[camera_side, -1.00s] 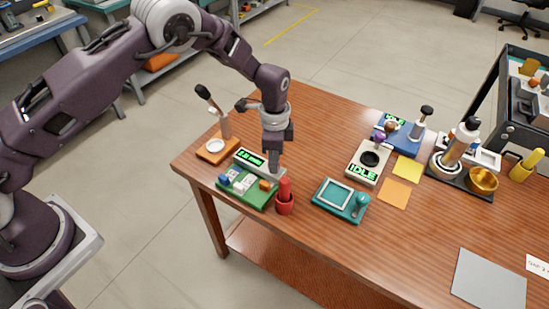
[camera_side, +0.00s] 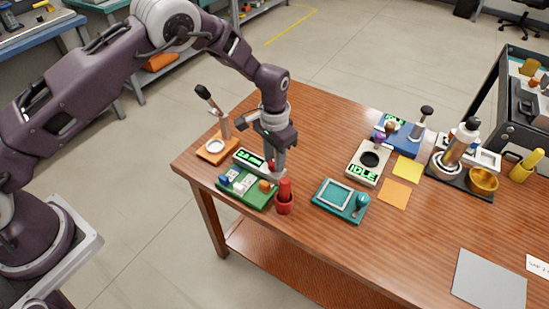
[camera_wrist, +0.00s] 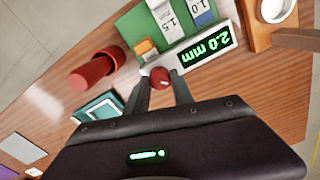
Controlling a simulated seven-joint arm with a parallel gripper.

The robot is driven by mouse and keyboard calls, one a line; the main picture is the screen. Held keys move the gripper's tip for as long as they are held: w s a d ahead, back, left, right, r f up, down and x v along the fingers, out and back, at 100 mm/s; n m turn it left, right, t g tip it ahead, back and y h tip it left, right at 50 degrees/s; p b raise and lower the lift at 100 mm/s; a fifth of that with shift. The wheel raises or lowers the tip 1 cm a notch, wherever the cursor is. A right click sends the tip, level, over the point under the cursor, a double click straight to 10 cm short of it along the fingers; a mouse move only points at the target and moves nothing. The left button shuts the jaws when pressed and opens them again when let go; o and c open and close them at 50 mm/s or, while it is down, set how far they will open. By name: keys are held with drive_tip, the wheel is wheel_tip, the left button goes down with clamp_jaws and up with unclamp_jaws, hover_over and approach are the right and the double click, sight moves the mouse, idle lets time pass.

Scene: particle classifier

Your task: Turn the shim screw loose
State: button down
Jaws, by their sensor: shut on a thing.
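The shim screw shows as a dark red round knob (camera_wrist: 160,76) at the end of a grey gauge block (camera_wrist: 203,60). The block's green display reads 2.0 mm, upside down in the wrist view. My gripper (camera_wrist: 161,88) points down with one finger on each side of the knob and is shut on it. In the side view, my gripper (camera_side: 274,170) is at the right end of the gauge block (camera_side: 249,159), and a bit of the red knob (camera_side: 270,164) shows beside the fingers. The screw's shaft is hidden.
A green tray (camera_side: 236,197) with labelled shims lies against the block. A red handle in a red cup (camera_side: 284,208) stands close to my gripper. An orange stand with a white dish (camera_side: 216,146) is behind left.

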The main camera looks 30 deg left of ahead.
drive_tip(key=n, duration=0.4)
drive_tip(key=shift+n, duration=2.3)
drive_tip(key=c, duration=1.1)
unclamp_jaws()
drive_tip(key=shift+a, duration=0.1)
drive_tip(key=shift+r, duration=0.15)
wheel_tip(320, 180, up, 7)
drive_tip(key=shift+f, duration=0.1)
